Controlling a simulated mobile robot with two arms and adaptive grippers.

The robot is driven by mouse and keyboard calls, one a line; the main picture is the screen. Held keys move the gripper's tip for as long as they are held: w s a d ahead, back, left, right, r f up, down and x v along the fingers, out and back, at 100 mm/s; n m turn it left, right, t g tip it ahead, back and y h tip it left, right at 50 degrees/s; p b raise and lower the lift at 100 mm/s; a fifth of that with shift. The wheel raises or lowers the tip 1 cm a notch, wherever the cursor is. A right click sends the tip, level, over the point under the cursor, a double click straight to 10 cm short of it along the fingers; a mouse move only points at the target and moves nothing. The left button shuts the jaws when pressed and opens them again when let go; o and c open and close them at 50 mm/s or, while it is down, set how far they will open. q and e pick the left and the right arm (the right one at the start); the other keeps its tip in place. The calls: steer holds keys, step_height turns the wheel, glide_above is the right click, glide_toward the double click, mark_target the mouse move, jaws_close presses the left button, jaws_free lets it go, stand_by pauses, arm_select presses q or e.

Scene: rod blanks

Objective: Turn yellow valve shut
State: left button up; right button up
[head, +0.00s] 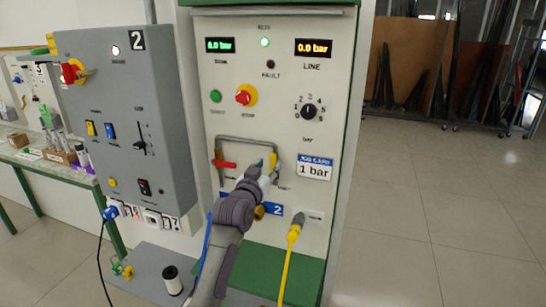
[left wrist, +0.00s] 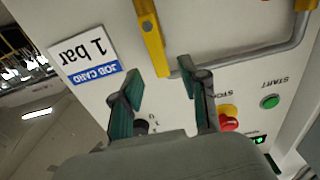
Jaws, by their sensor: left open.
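The yellow valve handle (head: 274,161) is on the right leg of the grey bent pipe (head: 245,138) on the white panel. In the left wrist view the long yellow handle (left wrist: 150,38) lies roughly in line with that leg. My left gripper (head: 265,165) is at the handle, partly hiding the valve. In the left wrist view the open green-padded fingers (left wrist: 160,70) stand on either side of the handle's end, with gaps showing. I cannot tell how deep the handle sits between them. My right gripper is in neither view.
A red lever (head: 225,164) is on the pipe's left leg. The job card (head: 314,168) reads 1 bar, and the LINE display (head: 314,48) reads 0.0 bar. A red stop knob (head: 244,97) and a pressure dial (head: 308,111) are above. A yellow cable (head: 287,262) hangs below.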

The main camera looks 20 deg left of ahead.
mark_target(272, 160)
arm_select(q)
steer(key=shift+w+p, duration=0.35)
steer(key=shift+w, duration=2.05)
steer(key=shift+c, duration=0.4)
jaws_close()
